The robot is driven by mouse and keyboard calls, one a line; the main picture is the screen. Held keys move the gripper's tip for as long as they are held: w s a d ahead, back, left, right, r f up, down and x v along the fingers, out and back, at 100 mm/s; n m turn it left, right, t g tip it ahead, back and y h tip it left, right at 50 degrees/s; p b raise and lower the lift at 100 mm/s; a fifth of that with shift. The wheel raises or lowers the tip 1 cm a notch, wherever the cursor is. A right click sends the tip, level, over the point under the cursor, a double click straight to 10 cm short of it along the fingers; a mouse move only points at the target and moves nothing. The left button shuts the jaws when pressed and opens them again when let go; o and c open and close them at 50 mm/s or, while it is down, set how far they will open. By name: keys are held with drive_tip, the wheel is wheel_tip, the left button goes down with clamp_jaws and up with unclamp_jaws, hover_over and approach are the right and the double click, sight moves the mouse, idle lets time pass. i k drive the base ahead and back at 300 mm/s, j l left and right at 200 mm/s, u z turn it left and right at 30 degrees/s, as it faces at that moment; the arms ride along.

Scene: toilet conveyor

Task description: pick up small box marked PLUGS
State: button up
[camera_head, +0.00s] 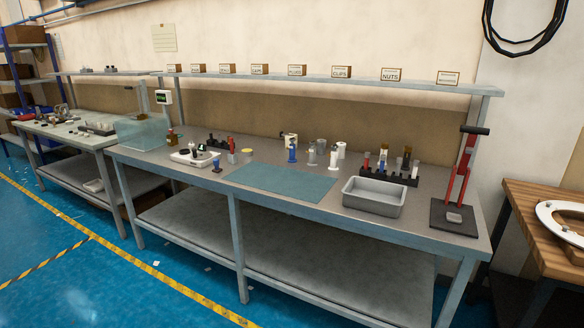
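Several small brown boxes with white labels stand in a row on the long shelf (320,81) above the workbench. One label reads NUTS (391,75), and the label of the box to its left seems to read CLIPS (342,72). The labels on the rightmost box (448,78), the middle box (297,70) and the boxes farther left (227,69) are too small to read. I cannot tell which box is marked PLUGS. My gripper is not in view.
The workbench (270,215) below the shelf holds a grey tray (374,197), a teal mat (282,183), several bottles and a red press (462,175). A wooden table (545,205) stands at right. Blue floor (80,270) is open at front left.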

sight(298, 71)
drive_tip(key=i+j, duration=0.2)
drive_tip(key=i, duration=0.35)
drive_tip(key=i+j, duration=0.25)
drive_tip(key=i, duration=0.25)
drive_tip(key=i+j+u, duration=0.1)
drive_tip(key=i+j, duration=0.15)
drive_tip(key=i, duration=0.3)
drive_tip(key=i+j, duration=0.15)
drive_tip(key=i, duration=0.35)
drive_tip(key=i+j, duration=0.2)
drive_tip(key=i, duration=0.35)
